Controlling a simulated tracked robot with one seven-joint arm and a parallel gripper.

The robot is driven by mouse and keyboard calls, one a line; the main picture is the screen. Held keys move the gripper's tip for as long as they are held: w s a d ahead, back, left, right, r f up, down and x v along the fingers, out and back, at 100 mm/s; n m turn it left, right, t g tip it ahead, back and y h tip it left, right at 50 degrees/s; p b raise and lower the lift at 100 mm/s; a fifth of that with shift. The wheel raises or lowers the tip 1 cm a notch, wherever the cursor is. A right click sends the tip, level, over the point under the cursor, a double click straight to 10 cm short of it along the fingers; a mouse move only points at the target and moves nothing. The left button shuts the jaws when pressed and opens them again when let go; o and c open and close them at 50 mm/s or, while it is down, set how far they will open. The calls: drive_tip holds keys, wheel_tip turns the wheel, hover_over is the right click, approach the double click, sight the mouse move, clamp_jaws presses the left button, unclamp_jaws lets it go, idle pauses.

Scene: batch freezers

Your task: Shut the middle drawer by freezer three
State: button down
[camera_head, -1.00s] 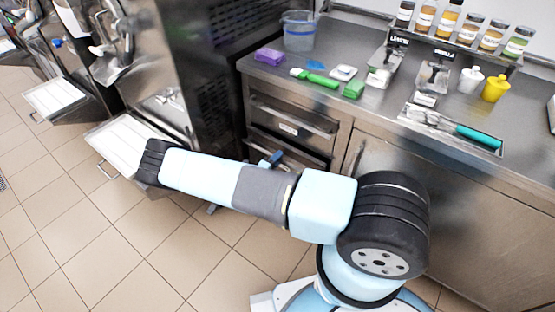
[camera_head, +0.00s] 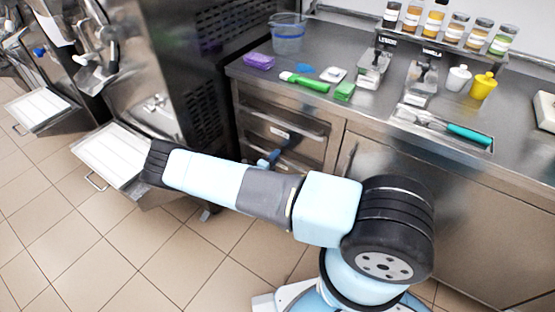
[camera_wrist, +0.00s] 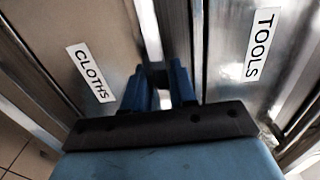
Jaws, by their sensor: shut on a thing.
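The steel drawer unit (camera_head: 283,131) stands under the counter in the head view, left of a large cabinet door. The middle drawer is partly hidden behind my arm, and how far it stands out is hard to tell. My gripper (camera_head: 268,160) shows as small blue fingers at the drawer fronts. In the wrist view, my gripper (camera_wrist: 160,88) has its blue fingers closed on a narrow handle part between two labelled fronts. The CLOTHS label (camera_wrist: 90,73) is left and the TOOLS label (camera_wrist: 262,45) is right. The fingers hide most of the handle.
Batch freezers stand at left, with white-topped trays (camera_head: 88,157) jutting out low near my arm. The counter (camera_head: 375,112) holds a clear tub (camera_head: 288,36), a green scraper (camera_head: 306,82), jars and a utensil tray. Tiled floor (camera_head: 70,255) is free at lower left.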

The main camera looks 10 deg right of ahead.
drive_tip(key=shift+d+f, duration=0.1)
drive_tip(key=shift+f, duration=0.05)
drive_tip(key=c, duration=1.2)
unclamp_jaws()
drive_tip(key=shift+w+d, duration=0.1)
drive_tip(key=shift+w, duration=0.05)
drive_tip(key=shift+o, duration=1)
drive_tip(key=v, duration=1.4)
